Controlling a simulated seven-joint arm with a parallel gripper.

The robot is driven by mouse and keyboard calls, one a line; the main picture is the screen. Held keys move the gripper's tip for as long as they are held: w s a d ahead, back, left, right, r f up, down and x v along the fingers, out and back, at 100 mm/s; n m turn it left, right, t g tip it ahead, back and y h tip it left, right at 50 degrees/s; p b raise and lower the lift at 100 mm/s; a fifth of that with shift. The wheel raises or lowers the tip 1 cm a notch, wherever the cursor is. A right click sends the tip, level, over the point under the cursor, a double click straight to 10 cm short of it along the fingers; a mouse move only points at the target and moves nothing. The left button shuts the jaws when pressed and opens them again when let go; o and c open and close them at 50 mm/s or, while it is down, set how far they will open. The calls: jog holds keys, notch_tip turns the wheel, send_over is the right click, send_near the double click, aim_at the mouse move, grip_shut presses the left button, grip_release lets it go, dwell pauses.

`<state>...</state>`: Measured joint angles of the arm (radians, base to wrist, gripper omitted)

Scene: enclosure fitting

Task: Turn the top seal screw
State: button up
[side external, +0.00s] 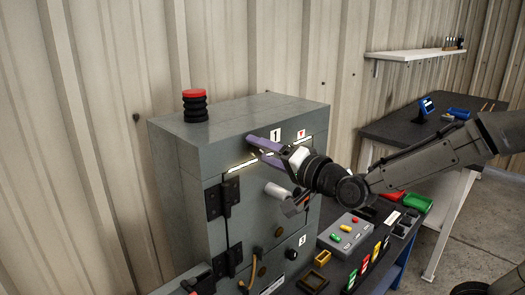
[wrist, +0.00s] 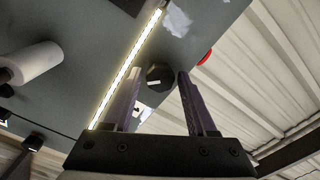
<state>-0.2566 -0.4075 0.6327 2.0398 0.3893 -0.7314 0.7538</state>
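A dark round knob, likely the top seal screw (wrist: 160,75), is on the grey enclosure face in the wrist view. My gripper (wrist: 159,84) has two purple fingers, spread apart, one on each side of the knob. A gap shows between the knob and each finger. I cannot tell how deep the fingertips reach along it. In the side external view my gripper (side external: 252,144) is at the upper front of the grey enclosure (side external: 178,185), near the label "1". The screw is hidden there by the fingers.
A lit strip (wrist: 125,72) runs just beside the fingers. A pale cylindrical handle (side external: 279,190) sticks out below my gripper. A red-topped black stack (side external: 195,105) stands on the enclosure. A button box (side external: 347,232) and small bins are on the bench at lower right.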

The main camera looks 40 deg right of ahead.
jog(key=shift+o, duration=0.7)
jog(key=s, duration=1.4)
jog(key=shift+w, duration=0.1)
